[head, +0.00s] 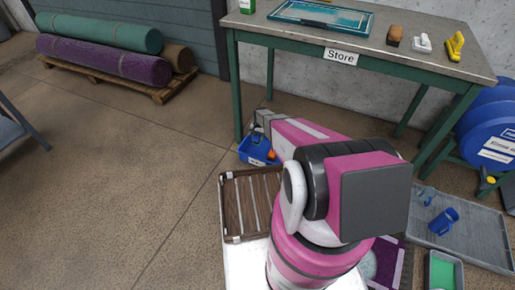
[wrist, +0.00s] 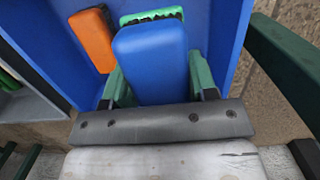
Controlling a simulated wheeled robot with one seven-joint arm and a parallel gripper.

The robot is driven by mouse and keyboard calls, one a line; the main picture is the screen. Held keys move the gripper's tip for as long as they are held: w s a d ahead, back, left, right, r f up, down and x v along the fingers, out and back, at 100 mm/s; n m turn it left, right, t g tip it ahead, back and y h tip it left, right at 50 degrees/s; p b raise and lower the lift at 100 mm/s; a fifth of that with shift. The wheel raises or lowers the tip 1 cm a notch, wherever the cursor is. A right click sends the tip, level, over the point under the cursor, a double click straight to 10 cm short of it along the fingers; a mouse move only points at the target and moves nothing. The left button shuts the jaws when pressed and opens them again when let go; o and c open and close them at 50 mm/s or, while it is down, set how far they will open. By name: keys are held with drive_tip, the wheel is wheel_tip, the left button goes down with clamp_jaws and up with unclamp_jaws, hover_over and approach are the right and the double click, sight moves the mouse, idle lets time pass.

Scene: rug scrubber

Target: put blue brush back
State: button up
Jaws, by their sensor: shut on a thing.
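My gripper (wrist: 160,85) is shut on the blue brush (wrist: 150,58), with one green finger on each side of it. In the wrist view the brush is over or inside a blue bin (wrist: 212,30); I cannot tell whether it touches the bottom. In the head view the blue bin (head: 250,154) stands on the floor by the table, and my arm hides the held brush.
The "Store" table (head: 300,38) stands behind, with several small brushes at its right end. A slatted brown crate (head: 232,205) is in front of the bin. A grey tray (head: 460,240) with a blue bottle (head: 443,221) lies at right.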

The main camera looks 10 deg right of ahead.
drive_tip(key=shift+w+f, duration=0.15)
drive_tip(key=shift+f, duration=0.75)
hover_over(258, 151)
wheel_tip(258, 151, down, 5)
drive_tip(key=shift+w, duration=0.15)
drive_tip(key=shift+f, duration=2.3)
drive_tip(key=shift+f, duration=0.2)
drive_tip(key=o, duration=1.4)
drive_tip(key=shift+o, duration=0.2)
drive_tip(key=shift+r, duration=0.1)
